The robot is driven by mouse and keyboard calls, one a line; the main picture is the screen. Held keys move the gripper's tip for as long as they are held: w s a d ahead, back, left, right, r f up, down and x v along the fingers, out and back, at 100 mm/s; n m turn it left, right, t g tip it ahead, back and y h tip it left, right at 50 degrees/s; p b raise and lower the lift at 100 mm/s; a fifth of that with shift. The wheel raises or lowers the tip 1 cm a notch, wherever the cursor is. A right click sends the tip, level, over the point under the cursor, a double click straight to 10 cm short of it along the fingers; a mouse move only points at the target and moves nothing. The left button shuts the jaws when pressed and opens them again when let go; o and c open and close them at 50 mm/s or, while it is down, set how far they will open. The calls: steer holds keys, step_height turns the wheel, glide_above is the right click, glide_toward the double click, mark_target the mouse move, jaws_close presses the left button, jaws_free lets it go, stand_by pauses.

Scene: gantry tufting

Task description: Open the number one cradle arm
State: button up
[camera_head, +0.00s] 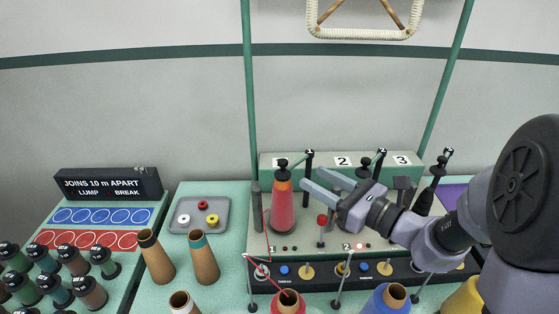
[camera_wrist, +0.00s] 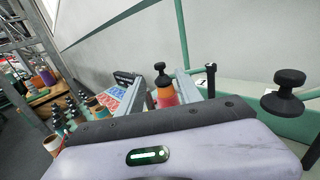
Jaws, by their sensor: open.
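The number one cradle arm (camera_head: 308,163) is a dark post and bar tagged 1, at the left of the green panel. Its black knob (camera_head: 282,164) is at the top of a red and orange yarn cone (camera_head: 283,205). In the wrist view the knob (camera_wrist: 160,75) and cone (camera_wrist: 167,97) show between the two fingers, and the dark post (camera_wrist: 211,76) stands right of the right finger. My gripper (camera_head: 312,176) is open and empty, reaching in from the right. Its fingertips appear just right of the cone. I cannot tell whether they touch anything.
Arms two (camera_head: 380,158) and three (camera_head: 444,160) stand farther right. A large black knob (camera_wrist: 289,85) is close at the right in the wrist view. Cones (camera_head: 287,302) stand in front. A grey tray (camera_head: 199,214) and bare brown cones (camera_head: 203,259) are at left.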

mark_target(285, 162)
steer(key=b+x, duration=0.1)
steer(key=x, duration=0.9)
steer(key=shift+w+a, duration=0.2)
steer(key=shift+a, duration=0.15)
jaws_close()
stand_by(0.8)
